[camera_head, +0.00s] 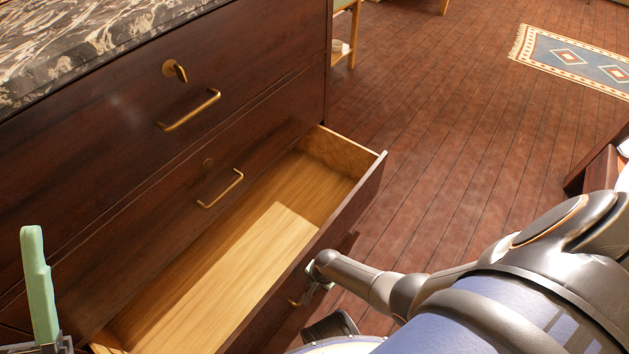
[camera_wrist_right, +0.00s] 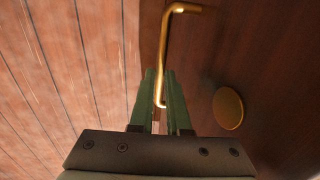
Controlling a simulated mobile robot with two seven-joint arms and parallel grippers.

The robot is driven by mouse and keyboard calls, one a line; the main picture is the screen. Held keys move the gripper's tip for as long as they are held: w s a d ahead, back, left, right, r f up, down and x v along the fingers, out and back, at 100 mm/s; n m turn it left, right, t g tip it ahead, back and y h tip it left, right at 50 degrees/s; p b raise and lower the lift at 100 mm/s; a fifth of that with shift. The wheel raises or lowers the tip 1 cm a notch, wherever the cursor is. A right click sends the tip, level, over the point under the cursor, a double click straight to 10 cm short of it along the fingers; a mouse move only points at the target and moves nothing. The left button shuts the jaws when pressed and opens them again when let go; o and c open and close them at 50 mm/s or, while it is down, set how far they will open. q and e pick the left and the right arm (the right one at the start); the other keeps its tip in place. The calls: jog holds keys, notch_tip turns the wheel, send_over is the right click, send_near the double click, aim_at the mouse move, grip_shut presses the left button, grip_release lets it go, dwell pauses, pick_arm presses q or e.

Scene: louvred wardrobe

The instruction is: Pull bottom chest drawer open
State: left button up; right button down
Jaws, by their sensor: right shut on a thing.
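The dark wooden chest (camera_head: 150,130) has a drawer (camera_head: 235,265) pulled well out, below two closed drawer fronts. The open drawer has a pale wood inside and looks empty. My right gripper (camera_head: 316,279) is at the outer face of its front. In the right wrist view its green fingers (camera_wrist_right: 161,80) are shut on the brass bar handle (camera_wrist_right: 166,50), gripping near one end of it. A round brass lock plate (camera_wrist_right: 228,108) is beside the handle. My left gripper (camera_head: 40,240) shows as one green finger at the lower left, touching nothing visible; its opening is unclear.
The upper drawers carry brass handles (camera_head: 190,111) and a key (camera_head: 175,70). A marbled top (camera_head: 80,40) covers the chest. Reddish plank floor (camera_head: 450,130) is clear to the right, with a patterned rug (camera_head: 580,62) farther back. Dark furniture (camera_head: 598,165) stands at the right edge.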

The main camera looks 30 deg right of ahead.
jog(key=c, duration=0.9)
grip_release()
pick_arm(q)
jog(key=shift+r, duration=0.1)
jog(key=w+a+f+n+g+y+p, duration=0.1)
jog(key=w+f+n+g+y+p, duration=0.15)
jog(key=w+f+n+y, duration=0.4)
jog(key=w+a+f+n+g+y+p, duration=0.15)
jog(key=f+y+p, duration=0.25)
jog(key=f, duration=0.5)
jog(key=s+f+n+g+y+p, duration=0.1)
jog(key=s+f+g, duration=0.3)
jog(key=f, duration=0.4)
jog(key=s+f+n+g+p, duration=0.1)
jog(key=s+f+g+p, duration=0.1)
jog(key=s+f+g, duration=0.3)
notch_tip(320, 180, down, 4)
jog(key=shift+d+f+y+p, duration=0.15)
jog(key=shift+d+y+p, duration=0.2)
jog(key=shift+d, duration=0.1)
pick_arm(e)
jog(key=r, duration=0.4)
jog(key=s+r, duration=0.1)
jog(key=r, duration=0.3)
jog(key=s+d+r, duration=0.1)
jog(key=r, duration=0.3)
jog(key=shift+s+r, duration=0.1)
jog(key=shift+s, duration=0.1)
jog(key=shift+a, duration=0.1)
